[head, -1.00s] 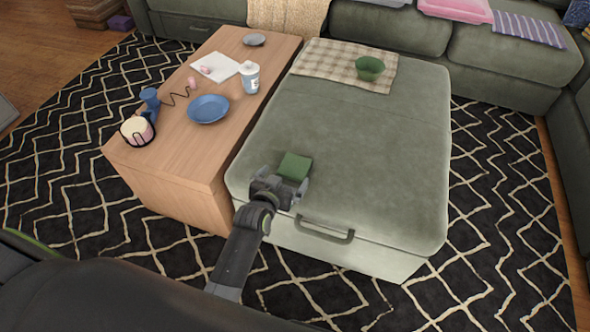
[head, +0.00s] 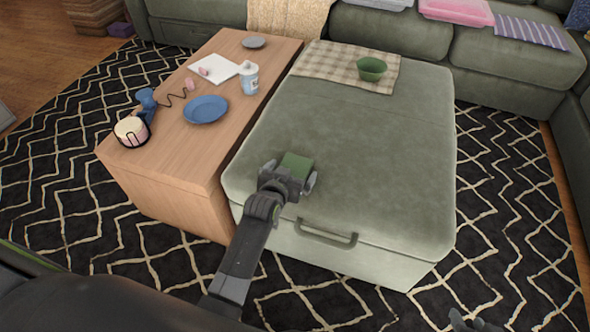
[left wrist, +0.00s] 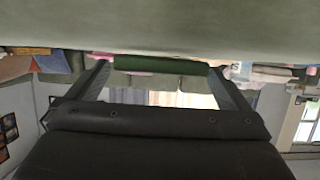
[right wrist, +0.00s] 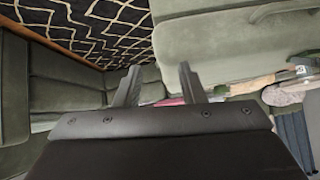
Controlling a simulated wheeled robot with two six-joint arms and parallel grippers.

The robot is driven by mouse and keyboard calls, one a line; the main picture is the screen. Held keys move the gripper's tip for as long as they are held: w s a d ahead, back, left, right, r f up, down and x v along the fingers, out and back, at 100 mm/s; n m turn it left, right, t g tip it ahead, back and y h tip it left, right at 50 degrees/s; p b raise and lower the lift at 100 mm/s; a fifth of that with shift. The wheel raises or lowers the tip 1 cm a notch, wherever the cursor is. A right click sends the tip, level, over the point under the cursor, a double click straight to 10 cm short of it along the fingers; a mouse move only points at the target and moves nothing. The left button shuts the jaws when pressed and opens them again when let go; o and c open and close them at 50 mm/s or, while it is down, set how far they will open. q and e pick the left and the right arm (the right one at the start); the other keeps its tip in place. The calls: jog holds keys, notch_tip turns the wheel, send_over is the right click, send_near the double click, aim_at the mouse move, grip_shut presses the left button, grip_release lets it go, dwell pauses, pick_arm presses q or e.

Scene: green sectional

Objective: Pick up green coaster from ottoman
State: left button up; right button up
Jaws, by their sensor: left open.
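The green coaster (head: 297,162) lies on the grey-green ottoman (head: 370,150), near its front left part. My left gripper (head: 289,177) is low over the ottoman's front, right at the coaster and partly hiding it. In the left wrist view the coaster (left wrist: 160,65) shows edge-on between the tips of the two spread fingers. I cannot tell whether the fingers touch it. My right gripper (head: 472,322) shows at the bottom right edge of the head view, away from the ottoman. In the right wrist view its fingers (right wrist: 160,82) are apart with nothing held between them.
A checked cloth (head: 330,62) with a green bowl (head: 371,70) lies at the ottoman's back. The ottoman's middle is clear.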

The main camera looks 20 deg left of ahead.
pick_arm(q)
jog(key=shift+w, duration=0.25)
pick_arm(e)
jog(key=shift+w+d+r+t, duration=0.25)
jog(key=shift+w+r+t, duration=0.65)
jog(key=shift+w+r, duration=0.25)
jog(key=shift+s, duration=0.1)
pick_arm(q)
jog(key=c, duration=1)
pick_arm(e)
jog(key=shift+s, duration=0.1)
